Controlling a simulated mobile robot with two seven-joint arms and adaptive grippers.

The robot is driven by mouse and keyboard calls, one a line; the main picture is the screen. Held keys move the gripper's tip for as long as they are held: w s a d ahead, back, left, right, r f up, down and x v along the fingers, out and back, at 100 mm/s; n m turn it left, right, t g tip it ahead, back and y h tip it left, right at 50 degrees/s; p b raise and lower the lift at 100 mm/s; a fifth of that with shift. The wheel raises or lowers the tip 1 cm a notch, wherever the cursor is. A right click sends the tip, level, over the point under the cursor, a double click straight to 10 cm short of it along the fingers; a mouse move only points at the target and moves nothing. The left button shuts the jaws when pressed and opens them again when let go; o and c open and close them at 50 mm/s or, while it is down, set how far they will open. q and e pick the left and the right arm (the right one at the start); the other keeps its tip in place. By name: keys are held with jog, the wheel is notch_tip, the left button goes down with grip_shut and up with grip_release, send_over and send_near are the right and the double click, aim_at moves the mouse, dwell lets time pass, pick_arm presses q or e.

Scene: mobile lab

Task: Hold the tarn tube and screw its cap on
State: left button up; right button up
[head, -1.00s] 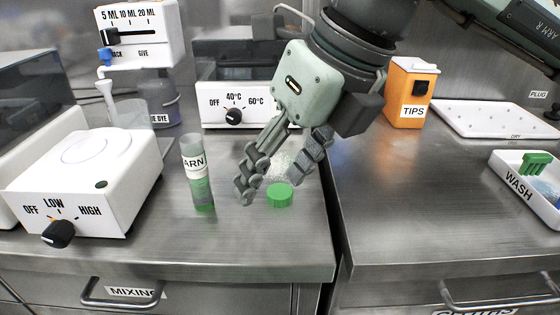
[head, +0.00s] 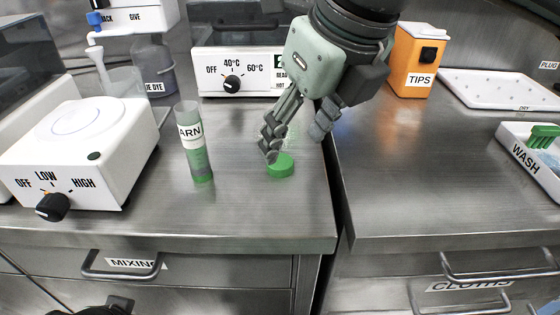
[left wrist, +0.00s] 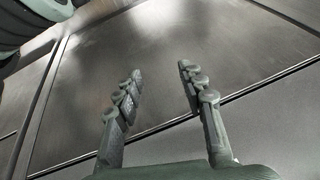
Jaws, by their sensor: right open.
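The tarn tube (head: 194,146) stands upright and uncapped on the left counter, with green contents and a label partly reading "ARN". Its green cap (head: 280,166) lies on the counter to the right of the tube. My right gripper (head: 296,142) is open just above and behind the cap, its fingers apart. One fingertip overlaps the cap's upper edge in the picture; I cannot tell whether they touch. My left gripper (left wrist: 156,88) shows in the left wrist view, open and empty, in front of bare metal panels.
A mixer (head: 75,150) with a speed knob stands left of the tube. A heater (head: 232,85) stands behind. An orange tips box (head: 418,62), a drying tray (head: 500,88) and a wash tub (head: 530,155) are on the right counter. Counter in front of the tube is clear.

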aim_at(281, 162)
jog(key=shift+f, duration=0.1)
jog(key=x, duration=0.5)
jog(key=shift+a, duration=0.2)
jog(key=c, duration=0.8)
